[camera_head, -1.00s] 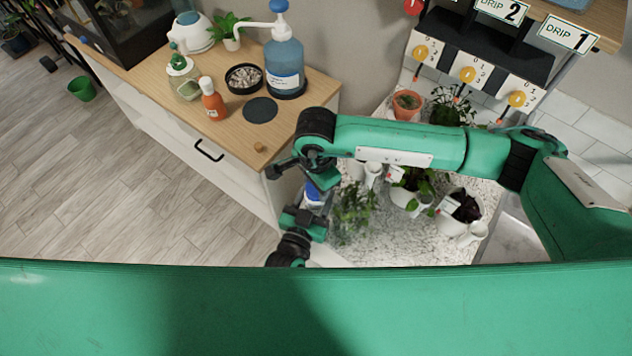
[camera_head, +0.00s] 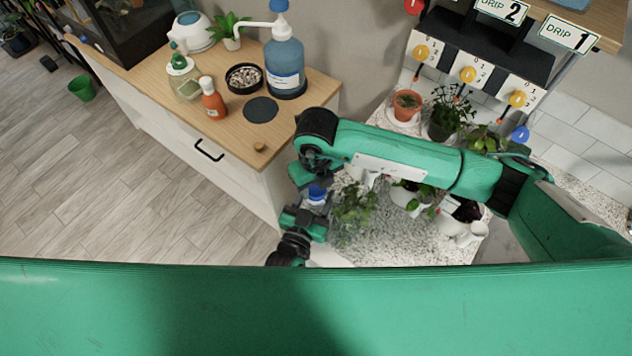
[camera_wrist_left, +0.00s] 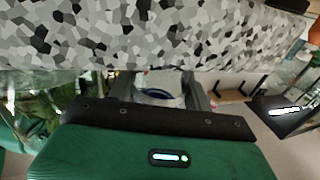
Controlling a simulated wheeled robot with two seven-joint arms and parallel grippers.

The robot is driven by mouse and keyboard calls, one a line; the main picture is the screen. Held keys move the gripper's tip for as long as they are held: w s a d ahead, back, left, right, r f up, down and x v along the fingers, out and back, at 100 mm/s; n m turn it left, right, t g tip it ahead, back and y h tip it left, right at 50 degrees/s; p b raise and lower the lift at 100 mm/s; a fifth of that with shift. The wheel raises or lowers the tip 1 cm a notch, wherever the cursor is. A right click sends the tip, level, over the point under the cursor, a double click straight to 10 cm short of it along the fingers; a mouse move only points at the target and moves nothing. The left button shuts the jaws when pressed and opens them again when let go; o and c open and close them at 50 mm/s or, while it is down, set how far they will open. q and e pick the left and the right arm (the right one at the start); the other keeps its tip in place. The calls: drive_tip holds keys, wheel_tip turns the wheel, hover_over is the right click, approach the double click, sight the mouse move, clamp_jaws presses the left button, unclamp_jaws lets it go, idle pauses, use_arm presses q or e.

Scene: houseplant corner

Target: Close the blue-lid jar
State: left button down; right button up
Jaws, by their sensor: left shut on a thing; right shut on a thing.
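The blue-lid jar (camera_head: 316,201) is small and white, with blue at its top, over the front left of the speckled counter. It is mostly covered by my grippers. My left gripper (camera_head: 312,212) is shut on the jar's body from the front. In the left wrist view the pale jar (camera_wrist_left: 160,98) with a blue edge sits between its fingers. My right gripper (camera_head: 316,184) comes from above and is shut on the blue lid (camera_head: 317,191). The lid is at the jar's top; I cannot tell whether it is fully seated.
A leafy plant (camera_head: 354,212) stands close right of the jar, with white pots (camera_head: 402,197) beyond. The wooden cabinet top (camera_head: 222,135) at left holds a blue pump bottle (camera_head: 284,67) and an orange bottle (camera_head: 213,103). Drip levers (camera_head: 468,74) hang at back right.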

drive_tip(key=m, duration=1.1)
drive_tip(key=o, duration=1.2)
use_arm(q)
drive_tip(key=c, duration=0.5)
unclamp_jaws()
use_arm(e)
wheel_tip(320, 180, up, 12)
drive_tip(key=shift+f, duration=0.1)
